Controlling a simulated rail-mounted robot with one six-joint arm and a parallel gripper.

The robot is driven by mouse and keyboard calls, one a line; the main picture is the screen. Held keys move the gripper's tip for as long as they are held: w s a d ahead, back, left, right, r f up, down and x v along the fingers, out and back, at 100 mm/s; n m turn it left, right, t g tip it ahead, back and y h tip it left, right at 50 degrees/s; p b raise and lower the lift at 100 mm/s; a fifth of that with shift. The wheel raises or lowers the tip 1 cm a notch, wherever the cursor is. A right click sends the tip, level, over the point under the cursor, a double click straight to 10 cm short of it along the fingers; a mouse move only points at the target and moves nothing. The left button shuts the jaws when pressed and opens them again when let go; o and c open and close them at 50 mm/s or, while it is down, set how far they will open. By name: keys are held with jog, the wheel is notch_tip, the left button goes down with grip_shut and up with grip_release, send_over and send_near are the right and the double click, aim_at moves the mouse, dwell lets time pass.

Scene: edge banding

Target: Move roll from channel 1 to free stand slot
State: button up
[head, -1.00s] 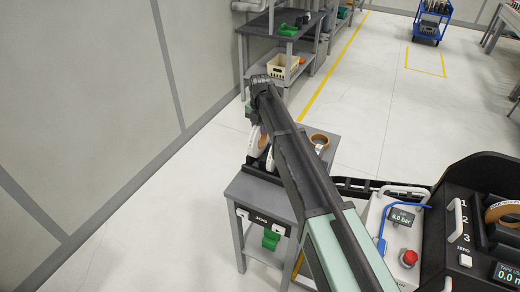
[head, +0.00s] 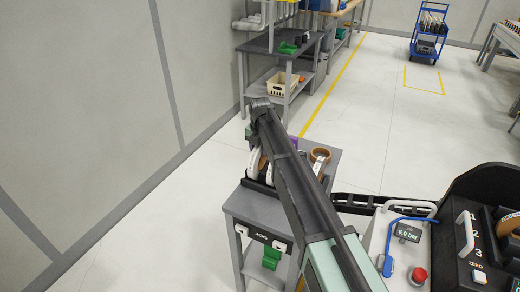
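The stand (head: 255,208) is a small grey table left of centre, with pale-rimmed rolls (head: 254,162) upright in a dark holder on its top. My arm reaches across the picture, and its wrist end (head: 262,108) is above the holder. My gripper's fingers are hidden behind the arm, so I cannot see whether they hold a roll. The arm also hides part of the holder and its slots. The machine with channel numbers 1, 2, 3 (head: 472,236) is at the lower right, with part of a brown roll (head: 510,224) at the picture's edge.
A control panel with a red button (head: 417,274) is right of my arm. A grey workbench (head: 283,42) with a cream crate (head: 283,86) stands behind. Open floor lies around the stand.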

jog(key=shift+o, duration=0.3)
notch_tip(320, 180, up, 13)
jog(key=p, duration=1.2)
jog(key=shift+f+p, duration=0.15)
jog(key=shift+p, duration=0.2)
jog(key=s+d+m, duration=0.7)
jog(key=s+m, duration=0.3)
jog(key=s, duration=0.1)
jog(key=s+d+m, duration=0.8)
jog(key=s+m, duration=0.3)
jog(key=s+d+m, duration=0.7)
jog(key=s+m, duration=0.3)
jog(key=s, duration=0.1)
jog(key=shift+s+d, duration=0.2)
jog(key=shift+d, duration=0.2)
